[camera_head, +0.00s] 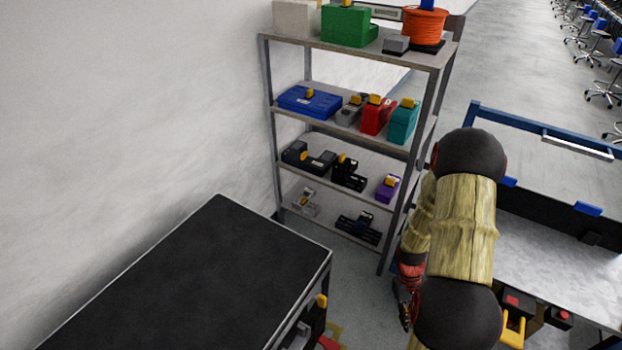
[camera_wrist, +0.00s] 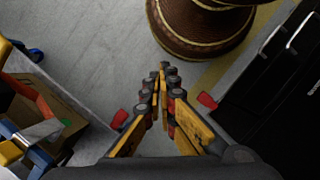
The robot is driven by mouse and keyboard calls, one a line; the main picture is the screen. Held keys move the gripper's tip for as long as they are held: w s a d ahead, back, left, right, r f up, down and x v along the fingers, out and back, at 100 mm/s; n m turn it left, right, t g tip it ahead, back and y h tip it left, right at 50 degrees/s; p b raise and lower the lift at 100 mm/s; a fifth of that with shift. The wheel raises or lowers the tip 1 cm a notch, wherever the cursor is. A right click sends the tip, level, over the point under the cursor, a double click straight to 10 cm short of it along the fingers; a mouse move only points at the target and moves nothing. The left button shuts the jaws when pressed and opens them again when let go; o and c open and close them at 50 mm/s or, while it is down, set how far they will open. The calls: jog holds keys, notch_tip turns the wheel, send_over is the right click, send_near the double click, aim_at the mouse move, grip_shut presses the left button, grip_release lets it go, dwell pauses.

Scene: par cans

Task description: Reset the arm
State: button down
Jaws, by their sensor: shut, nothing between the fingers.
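My gripper (camera_wrist: 162,76) shows in the wrist view with its yellow and dark jointed fingers drawn together at the tips. It is shut and empty, and it points down over the grey floor (camera_wrist: 80,50). In the head view my arm is folded at the right side, between the shelf rack and the workbench. The gripper itself is not clearly visible there.
A grey shelf rack (camera_head: 432,64) with toolboxes, power tools and an orange spool (camera_head: 425,27) stands by the white wall. A black-topped cabinet (camera_head: 200,270) is at front left. A blue-framed workbench (camera_head: 545,238) is at right. The wrist view shows a cluttered box (camera_wrist: 62,112) at left and a black cabinet (camera_wrist: 285,85) at right.

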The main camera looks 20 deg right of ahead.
jog(key=a+r+t, duration=0.3)
jog(key=a+r, duration=0.5)
jog(key=r, duration=0.7)
jog(key=a+r+n+t, duration=0.1)
jog(key=a+r+t, duration=0.2)
jog(key=a+r, duration=0.5)
jog(key=a+r+n+t, duration=0.1)
jog(key=a+r+t, duration=0.2)
jog(key=a+r, duration=0.6)
notch_tip(320, 180, up, 13)
jog(key=shift+f+t, duration=0.15)
jog(key=shift+t, duration=0.25)
